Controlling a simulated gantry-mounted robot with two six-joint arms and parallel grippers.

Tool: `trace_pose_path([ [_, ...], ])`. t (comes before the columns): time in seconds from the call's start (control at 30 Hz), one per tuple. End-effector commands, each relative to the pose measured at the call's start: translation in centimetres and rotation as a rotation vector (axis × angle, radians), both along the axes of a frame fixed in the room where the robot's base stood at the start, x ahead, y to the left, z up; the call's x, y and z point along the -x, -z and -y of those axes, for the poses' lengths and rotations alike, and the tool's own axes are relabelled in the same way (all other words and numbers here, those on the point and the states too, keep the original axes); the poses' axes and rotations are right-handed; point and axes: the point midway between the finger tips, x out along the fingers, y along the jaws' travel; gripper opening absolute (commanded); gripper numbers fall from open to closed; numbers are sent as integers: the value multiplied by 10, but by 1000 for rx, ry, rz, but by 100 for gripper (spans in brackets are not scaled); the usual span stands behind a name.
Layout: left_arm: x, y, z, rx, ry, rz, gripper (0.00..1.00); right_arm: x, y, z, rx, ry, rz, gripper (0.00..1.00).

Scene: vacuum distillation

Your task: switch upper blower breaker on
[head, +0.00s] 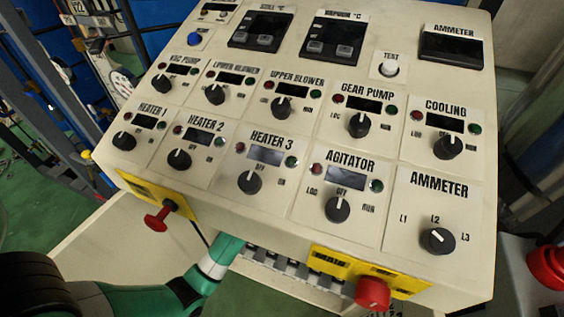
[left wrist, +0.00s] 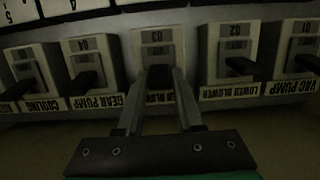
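The upper blower breaker (left wrist: 155,47), marked 03, is in the middle of a row in the left wrist view, where labels appear upside down. Its dark lever (left wrist: 159,76) points toward my left gripper (left wrist: 161,78). The two fingers stand apart, with their tips on either side of the lever; I cannot tell whether they touch it. The fingers partly cover the breaker's label (left wrist: 165,97). In the head view my left arm reaches under the control panel, and its gripper is hidden. My right gripper is in neither view.
The lower blower breaker (left wrist: 231,50) and gear pump breaker (left wrist: 90,60) flank it closely. In the head view the sloped control panel (head: 390,235) carries knobs and displays; a red emergency button (head: 372,292) and a red switch (head: 157,220) project from its front edge.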

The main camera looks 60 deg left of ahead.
Motion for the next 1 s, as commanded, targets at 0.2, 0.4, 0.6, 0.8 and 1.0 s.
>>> trace_pose_path([
  [0.2, 0, 0, 0, -1, 0, 1, 62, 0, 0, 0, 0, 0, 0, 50],
  [0.4, 0, 0, 1, 0, 0, 0, 62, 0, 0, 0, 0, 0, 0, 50],
  [0.6, 17, -7, 16, -1, 1, -1, 62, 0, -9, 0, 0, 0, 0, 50],
  [0.8, 51, -16, 49, 2, 3, -2, 62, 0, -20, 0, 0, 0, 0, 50],
  [1.0, 76, -23, 73, 0, 2, -1, 62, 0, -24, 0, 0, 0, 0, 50],
])
